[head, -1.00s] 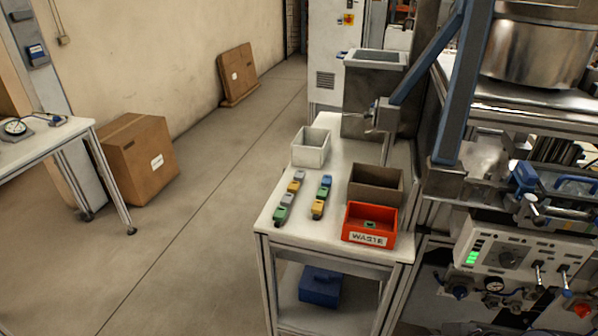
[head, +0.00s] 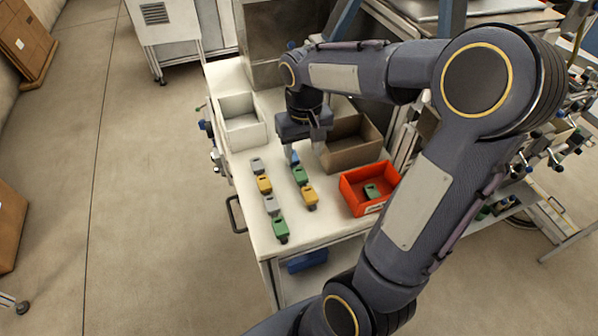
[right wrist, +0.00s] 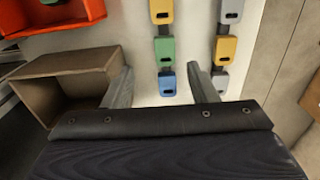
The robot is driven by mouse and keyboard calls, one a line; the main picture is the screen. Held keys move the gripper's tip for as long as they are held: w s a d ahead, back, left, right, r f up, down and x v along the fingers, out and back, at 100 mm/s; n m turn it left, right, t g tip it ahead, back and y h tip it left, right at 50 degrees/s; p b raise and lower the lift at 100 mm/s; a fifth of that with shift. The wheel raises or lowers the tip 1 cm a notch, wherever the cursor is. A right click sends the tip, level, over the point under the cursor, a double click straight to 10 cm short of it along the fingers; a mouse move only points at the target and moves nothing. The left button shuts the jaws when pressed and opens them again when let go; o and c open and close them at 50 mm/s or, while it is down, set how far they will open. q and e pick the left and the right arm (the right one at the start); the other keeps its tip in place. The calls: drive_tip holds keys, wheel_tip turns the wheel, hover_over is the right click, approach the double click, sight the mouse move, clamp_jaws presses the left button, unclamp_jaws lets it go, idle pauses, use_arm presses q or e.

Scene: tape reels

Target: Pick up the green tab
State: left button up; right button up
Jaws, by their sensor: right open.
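Tabs stand in two rows on the white table. The right row has a blue tab (head: 295,157), a green tab (head: 300,175) and a yellow tab (head: 310,195). The left row ends in another green tab (head: 281,228) at the front. A third green tab (head: 371,191) lies in the red bin. My right gripper (head: 304,148) is open and empty over the back end of the right row. In the right wrist view, the blue tab (right wrist: 167,82) shows between its fingers, with the green tab (right wrist: 165,50) just beyond. My left gripper is not in view.
A brown open box (head: 350,157) stands right beside my right gripper. The red bin (head: 352,199) is in front of it, and a white bin (head: 238,134) is at the back left. Clear tabletop lies between the right row and the red bin.

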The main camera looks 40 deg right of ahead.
sight(300, 174)
drive_tip(key=f, duration=0.4)
drive_tip(key=f+p, duration=0.1)
drive_tip(key=f, duration=0.2)
drive_tip(key=shift+w+a, duration=0.2)
drive_tip(key=shift+a, duration=0.05)
drive_tip(key=c, duration=1)
